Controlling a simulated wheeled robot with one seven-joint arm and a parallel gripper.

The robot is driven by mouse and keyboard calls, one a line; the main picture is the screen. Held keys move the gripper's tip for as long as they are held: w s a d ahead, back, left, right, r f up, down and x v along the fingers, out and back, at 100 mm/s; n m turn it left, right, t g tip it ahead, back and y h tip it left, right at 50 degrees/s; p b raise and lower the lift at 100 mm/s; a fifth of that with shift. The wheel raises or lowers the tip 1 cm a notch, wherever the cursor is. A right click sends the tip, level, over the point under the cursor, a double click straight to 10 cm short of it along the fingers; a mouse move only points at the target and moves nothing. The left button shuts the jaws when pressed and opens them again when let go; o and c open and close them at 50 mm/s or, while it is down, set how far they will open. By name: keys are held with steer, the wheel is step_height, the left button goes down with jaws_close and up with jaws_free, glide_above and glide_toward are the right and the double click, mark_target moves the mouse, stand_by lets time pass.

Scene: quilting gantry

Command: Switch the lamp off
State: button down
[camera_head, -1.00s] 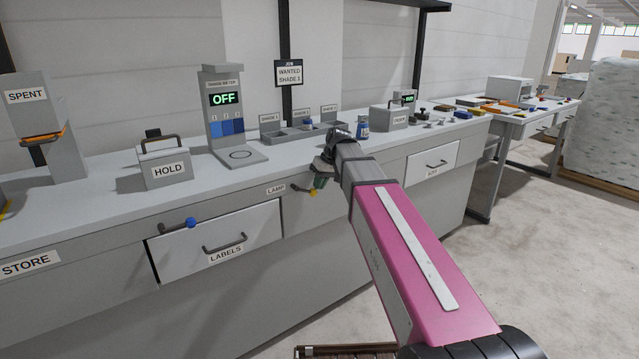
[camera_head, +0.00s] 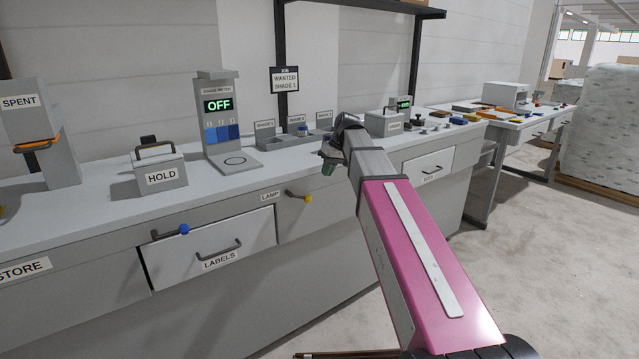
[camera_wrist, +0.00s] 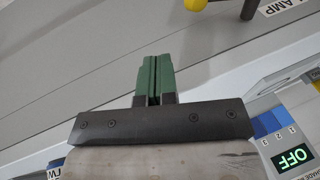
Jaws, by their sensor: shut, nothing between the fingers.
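The lamp switch is a short dark lever with a yellow knob (camera_head: 308,199) on the bench front, beside the LAMP label (camera_head: 270,196). In the wrist view the yellow knob (camera_wrist: 195,5) is cut off by the top edge, with the LAMP label (camera_wrist: 285,5) to its right. My gripper (camera_head: 328,168) is in front of the bench edge, above and right of the knob. In the wrist view its green fingers (camera_wrist: 154,62) are together, empty, and apart from the knob. The lamp itself cannot be made out.
A blue-knobbed lever (camera_head: 184,229) sits left, above the LABELS drawer (camera_head: 215,250). The shade meter (camera_head: 222,120) reading OFF, the HOLD box (camera_head: 160,172) and the shade tray (camera_head: 300,136) stand on the bench. Open floor lies right.

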steer(key=shift+w+d+r, duration=0.25)
steer(key=shift+d+r, duration=0.7)
steer(key=shift+w+d+r, duration=0.25)
steer(key=shift+d+r, duration=0.7)
steer(key=s+d+f+m+h, duration=0.1)
steer(key=s+d+f+m, duration=0.1)
steer(key=s+f, duration=0.6)
steer(key=s+d+f+m+h, duration=0.1)
steer(key=s+f, duration=0.7)
steer(key=f, duration=0.8)
steer(key=s+d+f+m+h, duration=0.2)
steer(key=s+d+f, duration=0.3)
steer(key=s+f, duration=0.3)
step_height(320, 180, down, 4)
steer(key=shift+d+f+m+g, duration=0.15)
steer(key=shift+d+m+g, duration=0.15)
steer(key=shift+m, duration=0.1)
steer(key=shift+s, duration=0.1)
